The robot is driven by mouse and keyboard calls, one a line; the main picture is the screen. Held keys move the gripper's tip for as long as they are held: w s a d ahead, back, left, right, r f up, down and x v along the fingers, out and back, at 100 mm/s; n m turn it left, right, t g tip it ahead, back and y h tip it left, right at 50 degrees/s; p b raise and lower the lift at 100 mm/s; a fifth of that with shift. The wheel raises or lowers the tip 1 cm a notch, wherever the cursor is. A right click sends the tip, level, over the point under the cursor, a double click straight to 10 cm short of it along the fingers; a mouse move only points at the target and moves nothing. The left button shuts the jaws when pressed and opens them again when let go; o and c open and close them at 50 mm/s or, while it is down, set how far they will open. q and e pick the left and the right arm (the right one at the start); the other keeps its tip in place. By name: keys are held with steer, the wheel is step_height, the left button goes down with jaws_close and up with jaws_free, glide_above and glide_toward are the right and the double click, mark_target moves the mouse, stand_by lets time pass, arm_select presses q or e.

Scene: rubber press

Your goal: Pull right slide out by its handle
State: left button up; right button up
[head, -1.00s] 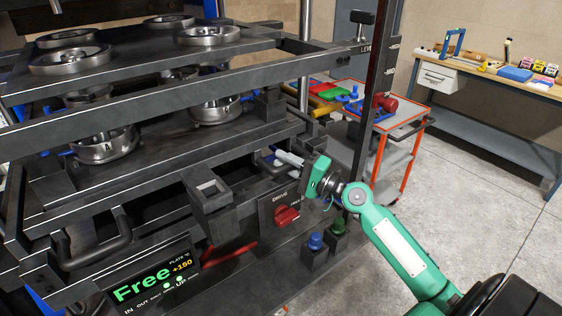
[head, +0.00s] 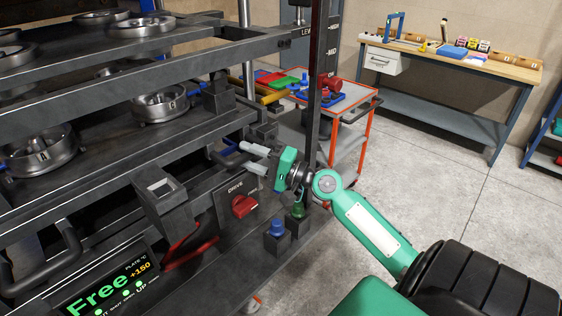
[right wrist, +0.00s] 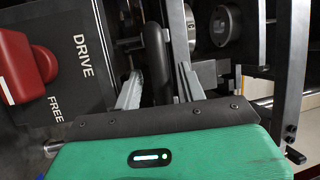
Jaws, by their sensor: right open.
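The right slide's handle (head: 226,157) is a dark bar at the front right of the black press, below the middle plates. My right gripper (head: 252,157) is open at the handle, with its pale fingers pointing left toward the press. In the right wrist view, the dark handle bar (right wrist: 155,62) stands between the two spread fingers (right wrist: 158,88). There is a gap on the right finger's side; contact on the left side is unclear. The right slide itself is mostly hidden in the press. My left gripper is not in view.
A red DRIVE knob (head: 243,206) sits just below the gripper, with blue (head: 276,229) and green (head: 297,210) buttons beside it. A dark upright post (head: 322,85) stands close behind the wrist. A red-edged cart (head: 352,115) is behind it. Floor at right is clear.

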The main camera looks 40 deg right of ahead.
steer(key=b+v, duration=0.4)
steer(key=v, duration=0.7)
steer(key=shift+b, duration=0.35)
steer(key=shift+w, duration=0.1)
